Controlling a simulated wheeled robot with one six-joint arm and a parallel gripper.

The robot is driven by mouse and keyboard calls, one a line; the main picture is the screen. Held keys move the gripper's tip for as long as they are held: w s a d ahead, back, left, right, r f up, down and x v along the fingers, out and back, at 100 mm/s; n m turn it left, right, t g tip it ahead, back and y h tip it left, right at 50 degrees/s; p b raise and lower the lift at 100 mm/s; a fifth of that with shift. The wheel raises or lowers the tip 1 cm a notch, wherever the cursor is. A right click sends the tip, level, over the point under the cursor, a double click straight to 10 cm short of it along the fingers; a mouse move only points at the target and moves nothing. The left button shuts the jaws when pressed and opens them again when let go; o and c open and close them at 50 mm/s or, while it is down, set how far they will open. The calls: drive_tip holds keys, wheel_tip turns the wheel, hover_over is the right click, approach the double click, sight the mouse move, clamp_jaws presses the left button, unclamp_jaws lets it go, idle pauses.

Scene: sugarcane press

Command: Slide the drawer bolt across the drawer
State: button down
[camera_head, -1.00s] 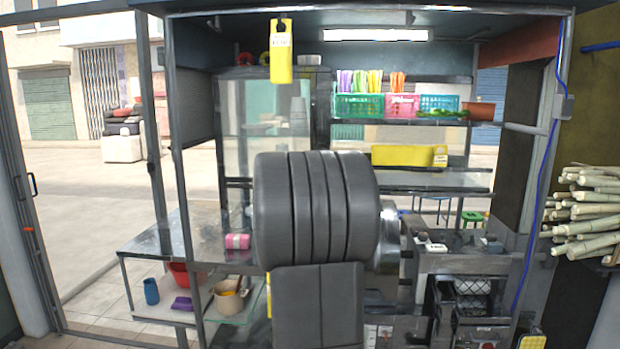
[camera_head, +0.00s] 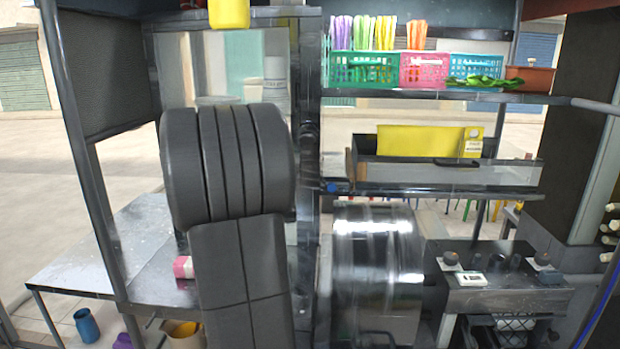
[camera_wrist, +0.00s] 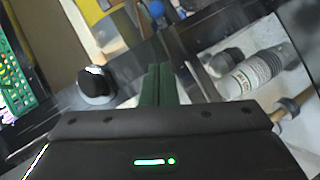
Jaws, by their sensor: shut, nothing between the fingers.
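My gripper (camera_wrist: 160,84) shows in the wrist view as two dark green fingers pressed together, with nothing between them. In the head view my arm hides it. A long drawer-like box (camera_head: 400,172) sits under the shelf in the head view, right of my arm. It has a dark handle (camera_head: 460,162) and a yellow panel (camera_head: 408,140) behind its front. A small blue knob (camera_head: 332,187) is at its lower left end; I cannot tell if it is the drawer bolt. A black round knob (camera_wrist: 97,84) is left of my fingers in the wrist view, apart from them.
Baskets (camera_head: 424,71) stand on the shelf above the drawer. A shiny metal drum (camera_head: 378,270) stands below, beside a dark counter (camera_head: 505,295). A metal table (camera_head: 130,240) is at left. A white bottle (camera_wrist: 255,76) lies right of my fingers in the wrist view.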

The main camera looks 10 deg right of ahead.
drive_tip(key=shift+s+r, duration=0.1)
drive_tip(key=shift+s, duration=0.05)
idle(0.3)
drive_tip(key=p+x, duration=0.3)
drive_tip(key=x, duration=0.7)
drive_tip(key=shift+w+d, duration=0.25)
drive_tip(key=d+f, duration=0.1)
drive_tip(key=d, duration=0.2)
drive_tip(key=shift+s+f+p, duration=0.2)
drive_tip(key=shift+f+p, duration=0.2)
drive_tip(key=shift+d, duration=0.1)
